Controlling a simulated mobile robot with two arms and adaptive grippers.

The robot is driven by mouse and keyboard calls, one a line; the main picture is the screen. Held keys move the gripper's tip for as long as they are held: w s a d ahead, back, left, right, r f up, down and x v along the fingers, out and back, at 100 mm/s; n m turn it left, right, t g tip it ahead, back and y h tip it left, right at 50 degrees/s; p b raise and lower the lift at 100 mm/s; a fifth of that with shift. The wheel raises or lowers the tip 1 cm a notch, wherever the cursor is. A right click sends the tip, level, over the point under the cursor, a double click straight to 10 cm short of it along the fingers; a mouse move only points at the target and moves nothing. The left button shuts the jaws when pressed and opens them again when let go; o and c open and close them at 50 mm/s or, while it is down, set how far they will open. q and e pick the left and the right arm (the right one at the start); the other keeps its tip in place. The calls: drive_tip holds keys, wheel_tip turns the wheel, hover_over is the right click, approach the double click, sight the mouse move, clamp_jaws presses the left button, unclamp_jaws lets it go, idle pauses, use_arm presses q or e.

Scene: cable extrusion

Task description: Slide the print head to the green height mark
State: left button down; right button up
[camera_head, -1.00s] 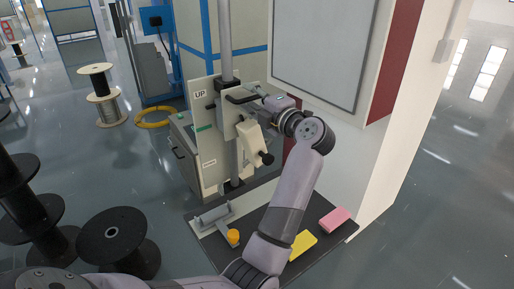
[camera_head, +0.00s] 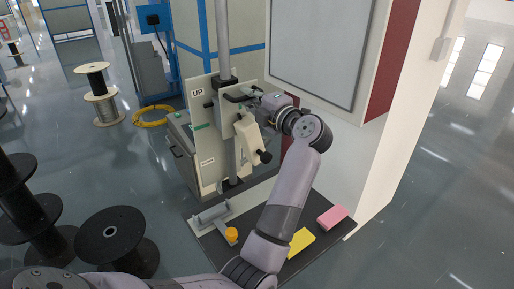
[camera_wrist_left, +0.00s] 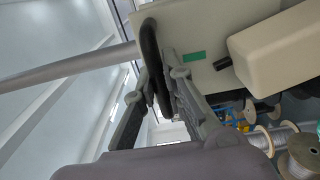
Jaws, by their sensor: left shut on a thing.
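The print head (camera_head: 247,133) is a cream angled block with a black knob, mounted on a grey vertical column in front of a cream panel (camera_head: 207,160). A green mark (camera_head: 202,127) lies across the panel left of the column, below the "UP" label. My left gripper (camera_head: 256,93) is at the black handle (camera_head: 233,98) above the print head; its fingers are mostly hidden there. In the left wrist view, my left gripper's fingers (camera_wrist_left: 160,84) close around the black handle (camera_wrist_left: 149,45). A green patch (camera_wrist_left: 194,56) shows beside it, near the cream block (camera_wrist_left: 285,45).
A dark bench top (camera_head: 260,225) below holds a grey roller (camera_head: 210,214), an orange cap (camera_head: 231,234), a yellow block (camera_head: 301,240) and a pink block (camera_head: 332,216). A white cabinet (camera_head: 345,160) stands close at the right. Black spools (camera_head: 112,236) stand at the left.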

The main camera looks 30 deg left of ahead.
use_arm(q)
drive_tip(key=shift+f, duration=0.2)
use_arm(e)
drive_tip(key=shift+d, duration=0.15)
use_arm(q)
drive_tip(key=shift+f+b, duration=0.45)
drive_tip(key=shift+f, duration=0.35)
drive_tip(key=shift+f+b, duration=1.25)
drive_tip(key=shift+f, duration=1.25)
drive_tip(key=c, duration=1.5)
unclamp_jaws()
use_arm(e)
wheel_tip(320, 180, down, 3)
drive_tip(key=shift+d+f, duration=0.1)
drive_tip(key=shift+f, duration=0.05)
use_arm(q)
drive_tip(key=shift+d+r, duration=0.1)
